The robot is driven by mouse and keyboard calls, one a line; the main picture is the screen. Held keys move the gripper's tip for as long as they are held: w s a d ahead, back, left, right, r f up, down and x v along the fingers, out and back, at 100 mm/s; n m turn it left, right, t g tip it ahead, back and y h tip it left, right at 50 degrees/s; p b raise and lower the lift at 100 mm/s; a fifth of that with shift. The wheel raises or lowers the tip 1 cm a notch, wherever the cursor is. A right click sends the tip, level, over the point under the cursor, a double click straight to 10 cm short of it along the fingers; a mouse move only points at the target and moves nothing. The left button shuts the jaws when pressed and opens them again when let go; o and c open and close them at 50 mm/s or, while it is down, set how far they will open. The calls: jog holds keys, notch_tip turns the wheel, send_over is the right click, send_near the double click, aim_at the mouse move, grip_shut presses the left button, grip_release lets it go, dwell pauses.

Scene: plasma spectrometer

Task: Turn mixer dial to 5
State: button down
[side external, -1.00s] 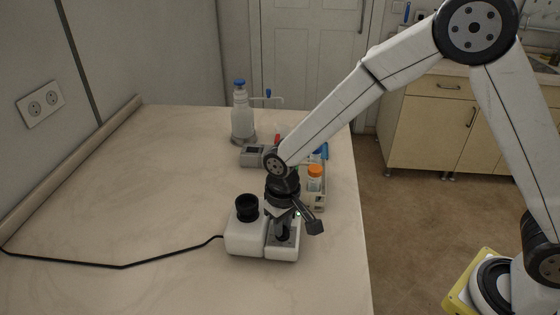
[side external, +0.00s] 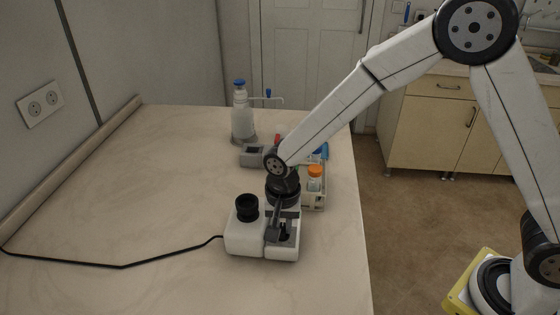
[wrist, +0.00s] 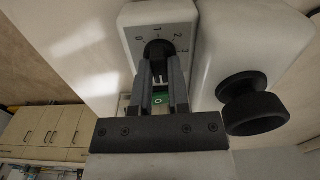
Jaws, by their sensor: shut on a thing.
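The mixer (side external: 246,239) is a white box with a black round cup head (side external: 247,208) on its left; the cup head also shows in the wrist view (wrist: 252,105). Its black dial (wrist: 158,47) sits on a grey scale plate with 0, 1, 2 and 3 readable; other marks are hidden. My gripper (wrist: 160,66) points down at the front panel, its two fingers shut on the dial from either side. The dial's pointer cannot be made out. In the side view the wrist hides most of the dial.
A green switch (wrist: 160,98) shows between my fingers. Behind the mixer stand a rack holding an orange-capped bottle (side external: 315,175), a grey device (side external: 253,155) and a blue-capped dispenser bottle (side external: 241,115). A black cord (side external: 122,266) runs left. The table's left part is clear.

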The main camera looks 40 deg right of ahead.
aim_at(283, 227)
jog(key=shift+w+r+m, duration=0.1)
jog(key=shift+m, duration=0.2)
jog(key=c, duration=0.6)
grip_release()
jog(key=shift+r, duration=3.9)
jog(key=shift+d, duration=0.1)
jog(key=s+d+f+n+t, duration=0.1)
jog(key=s+d+n+t, duration=0.1)
jog(key=s+d+n, duration=0.7)
jog(key=s+d, duration=0.2)
jog(key=d, duration=0.4)
jog(key=shift+s+d+f+t, duration=0.25)
jog(key=shift+s+f+t, duration=0.05)
jog(key=shift+s+f, duration=0.05)
